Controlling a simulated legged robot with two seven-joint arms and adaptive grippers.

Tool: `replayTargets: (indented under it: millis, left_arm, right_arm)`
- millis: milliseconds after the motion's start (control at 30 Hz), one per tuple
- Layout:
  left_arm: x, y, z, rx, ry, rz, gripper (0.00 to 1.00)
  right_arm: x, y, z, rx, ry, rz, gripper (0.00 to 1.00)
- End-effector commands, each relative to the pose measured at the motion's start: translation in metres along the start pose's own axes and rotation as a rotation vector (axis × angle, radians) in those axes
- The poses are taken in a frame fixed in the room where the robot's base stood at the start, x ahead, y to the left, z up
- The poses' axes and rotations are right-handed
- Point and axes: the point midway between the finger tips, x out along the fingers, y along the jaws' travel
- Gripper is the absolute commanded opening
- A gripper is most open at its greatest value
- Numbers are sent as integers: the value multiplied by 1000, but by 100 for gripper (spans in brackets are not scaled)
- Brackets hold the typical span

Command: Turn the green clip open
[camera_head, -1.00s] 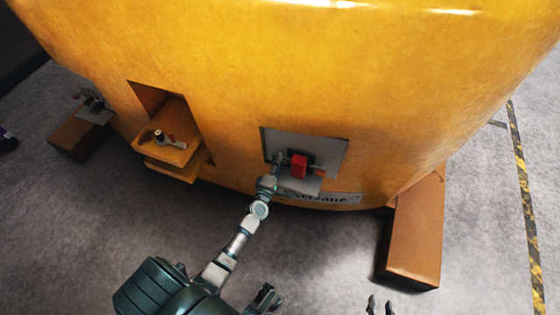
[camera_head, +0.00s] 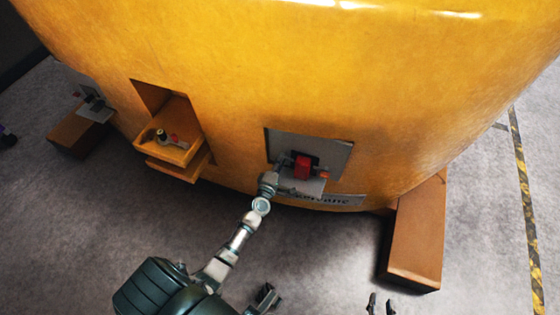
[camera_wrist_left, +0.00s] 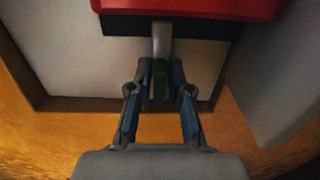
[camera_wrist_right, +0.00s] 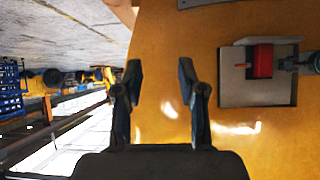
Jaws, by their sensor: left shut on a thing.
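The green clip (camera_wrist_left: 160,80) is between the two fingers of my left gripper (camera_wrist_left: 161,82) in the left wrist view, under a grey stem. My left gripper is shut on it. In the head view my left gripper (camera_head: 279,172) is at the left side of the red block (camera_head: 303,167) on a grey plate, and the clip cannot be made out there. My right gripper (camera_wrist_right: 158,85) is open and empty. Its fingertips (camera_head: 380,305) show at the bottom edge of the head view.
The grey plate (camera_head: 336,152) is set in a large curved yellow casting (camera_head: 300,70). A shelf (camera_head: 172,150) with small parts juts from an opening to the left. Brown blocks stand on the floor at left (camera_head: 75,137) and right (camera_head: 414,245). The floor in front is clear.

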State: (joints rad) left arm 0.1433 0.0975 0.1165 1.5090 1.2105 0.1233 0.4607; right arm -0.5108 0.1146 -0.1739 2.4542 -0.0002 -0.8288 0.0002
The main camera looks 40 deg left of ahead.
Motion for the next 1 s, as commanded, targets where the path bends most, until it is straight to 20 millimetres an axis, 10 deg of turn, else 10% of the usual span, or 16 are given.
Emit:
replayTargets:
  millis: [367,1000]
  left_arm:
    - [0,-3,0,46,0,-8,0]
    - [0,-2,-1,565,-2,-10,0]
  right_arm:
    - [-3,0,4,0,-35,1,40]
    - [-66,16,86,7,-570,40,40]
